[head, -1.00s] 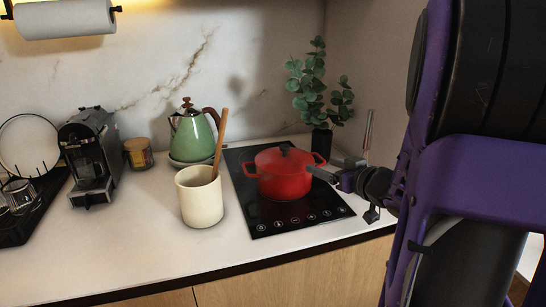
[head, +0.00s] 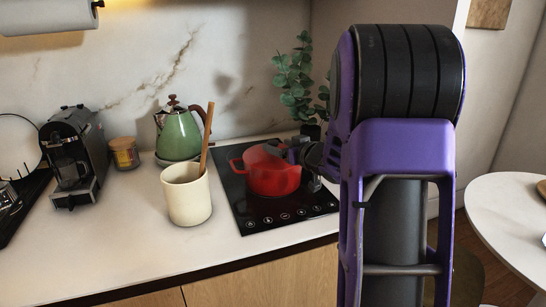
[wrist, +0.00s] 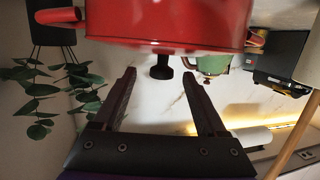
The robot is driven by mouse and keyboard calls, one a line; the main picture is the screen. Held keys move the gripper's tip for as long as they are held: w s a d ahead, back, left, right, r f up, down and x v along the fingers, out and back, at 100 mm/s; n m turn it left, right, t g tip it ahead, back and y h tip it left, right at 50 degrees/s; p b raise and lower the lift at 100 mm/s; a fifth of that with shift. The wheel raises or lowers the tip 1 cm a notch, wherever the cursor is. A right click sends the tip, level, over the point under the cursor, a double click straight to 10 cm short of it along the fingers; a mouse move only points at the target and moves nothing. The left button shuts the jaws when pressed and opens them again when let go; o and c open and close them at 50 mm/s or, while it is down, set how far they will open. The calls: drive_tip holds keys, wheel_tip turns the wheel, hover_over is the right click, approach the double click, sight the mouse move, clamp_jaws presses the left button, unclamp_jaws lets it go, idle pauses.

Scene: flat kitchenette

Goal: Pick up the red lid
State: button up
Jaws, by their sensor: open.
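The red lid (head: 259,156) sits on the red pot (head: 274,183), which stands on the black cooktop. In the wrist view the scene is upside down: the pot (wrist: 170,20) fills the top and the lid's dark knob (wrist: 162,70) points down. My gripper (wrist: 158,74) is open and empty, its two fingers on either side of the knob in the picture. Whether the knob is truly between them in depth, I cannot tell. In the head view my gripper (head: 287,152) is at the lid's right side, and its fingertips and the knob are hard to make out.
A cream crock (head: 187,200) with a wooden spoon stands left of the cooktop (head: 262,213). A green kettle (head: 179,135), a jar (head: 125,153) and a coffee machine (head: 74,160) are further left. A plant (head: 296,90) stands behind the pot. A round white table (head: 510,220) is at right.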

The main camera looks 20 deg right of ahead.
sight(276, 144)
drive_tip(key=x, duration=0.3)
drive_tip(key=shift+w+a, duration=0.15)
drive_tip(key=shift+w, duration=0.1)
clamp_jaws()
drive_tip(key=shift+r, duration=0.1)
